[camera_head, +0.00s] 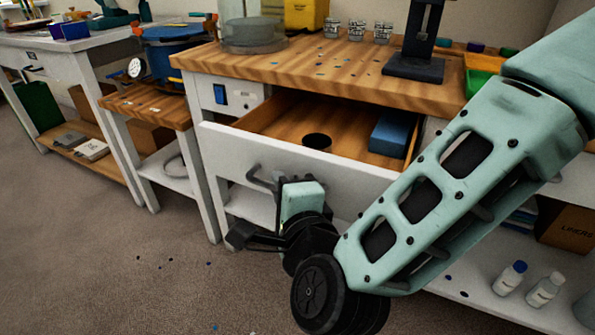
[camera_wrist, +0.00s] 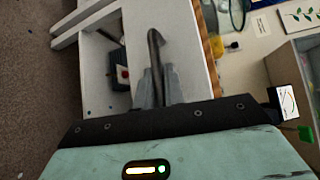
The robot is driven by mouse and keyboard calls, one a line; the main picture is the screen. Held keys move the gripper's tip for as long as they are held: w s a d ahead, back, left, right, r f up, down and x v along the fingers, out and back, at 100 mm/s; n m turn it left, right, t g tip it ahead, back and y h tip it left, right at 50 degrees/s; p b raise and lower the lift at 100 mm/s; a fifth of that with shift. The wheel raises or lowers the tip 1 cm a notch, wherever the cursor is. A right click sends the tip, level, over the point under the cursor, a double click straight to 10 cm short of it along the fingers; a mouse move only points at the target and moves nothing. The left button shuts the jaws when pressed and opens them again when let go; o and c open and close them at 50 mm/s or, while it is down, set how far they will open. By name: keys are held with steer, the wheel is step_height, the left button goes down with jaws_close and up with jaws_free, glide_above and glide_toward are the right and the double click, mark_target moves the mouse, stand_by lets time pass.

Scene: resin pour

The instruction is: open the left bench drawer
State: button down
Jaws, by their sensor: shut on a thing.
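The bench drawer (camera_head: 240,147) is pulled out from under the wooden bench top, and its wooden inside shows from above. A dark round thing (camera_head: 316,141) and a blue block (camera_head: 388,134) lie in it. The grey bar handle (camera_head: 258,180) is on its white front; in the wrist view the handle (camera_wrist: 154,45) runs up from between my fingers. My gripper (camera_wrist: 153,88) is shut on the handle. In the head view my wrist and forearm cover part of the drawer front's right side.
The bench top (camera_head: 300,62) carries cups, a yellow container (camera_head: 306,14) and a dark stand (camera_head: 413,68). A low side table with a blue pot (camera_head: 172,55) stands left. Bottles (camera_head: 510,278) stand on the lower shelf at right. The floor at front left is largely clear.

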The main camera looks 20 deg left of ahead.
steer(key=shift+s+a+b, duration=0.15)
steer(key=shift+s+b, duration=0.2)
steer(key=shift+s, duration=2.35)
steer(key=c, duration=1.8)
jaws_free()
steer(key=shift+o, duration=0.2)
steer(key=b+v, duration=0.9)
steer(key=v, duration=0.8)
steer(key=shift+s+f, duration=0.1)
steer(key=shift+f, duration=0.1)
